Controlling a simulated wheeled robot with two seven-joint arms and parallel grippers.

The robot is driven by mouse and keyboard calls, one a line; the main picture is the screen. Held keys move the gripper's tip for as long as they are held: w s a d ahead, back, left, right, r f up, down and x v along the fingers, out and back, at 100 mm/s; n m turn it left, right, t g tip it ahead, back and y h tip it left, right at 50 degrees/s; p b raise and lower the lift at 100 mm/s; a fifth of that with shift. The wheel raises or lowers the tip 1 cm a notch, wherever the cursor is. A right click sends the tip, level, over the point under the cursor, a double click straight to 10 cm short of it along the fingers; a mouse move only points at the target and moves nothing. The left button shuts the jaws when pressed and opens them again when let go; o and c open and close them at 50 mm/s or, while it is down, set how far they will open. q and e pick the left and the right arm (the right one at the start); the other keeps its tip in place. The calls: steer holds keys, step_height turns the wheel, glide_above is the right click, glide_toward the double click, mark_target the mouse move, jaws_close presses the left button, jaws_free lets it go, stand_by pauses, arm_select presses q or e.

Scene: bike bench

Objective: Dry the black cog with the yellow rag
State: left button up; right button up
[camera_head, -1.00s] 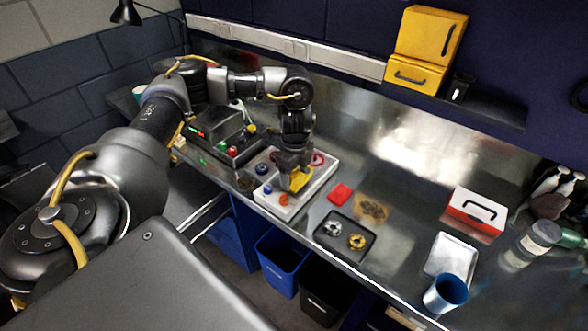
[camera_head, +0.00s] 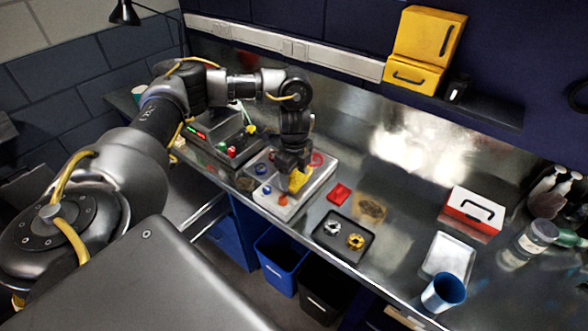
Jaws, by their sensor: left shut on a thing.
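My left gripper (camera_head: 295,168) is shut on the yellow rag (camera_head: 299,180) and holds it low over the pale board (camera_head: 318,181). I cannot tell if the rag touches the board or a part on it. I cannot make out a black cog for certain; the gripper and rag hide part of the board. A small dark round thing (camera_head: 246,184) lies at the board's left edge, too small to name. My right gripper is not in view.
The board carries blue parts (camera_head: 262,169), a red ring (camera_head: 317,159) and an orange part (camera_head: 283,200). To its right are a red block (camera_head: 339,193) and a black tray (camera_head: 330,244) with silver and gold cogs. A blue cup (camera_head: 443,293) stands near the front edge.

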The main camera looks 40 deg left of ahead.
arm_select(q)
steer(key=shift+a, duration=2.05)
steer(key=shift+s+d+p, duration=0.1)
steer(key=shift+d+p, duration=0.05)
steer(key=shift+p, duration=0.2)
steer(key=shift+d+r+p, duration=0.1)
steer(key=shift+d+p, duration=0.35)
steer(key=shift+d, duration=0.25)
steer(key=shift+d+p, duration=0.55)
steer(key=shift+d, duration=0.7)
steer(key=shift+a, duration=0.1)
steer(key=shift+a, duration=1.95)
steer(key=shift+d, duration=0.1)
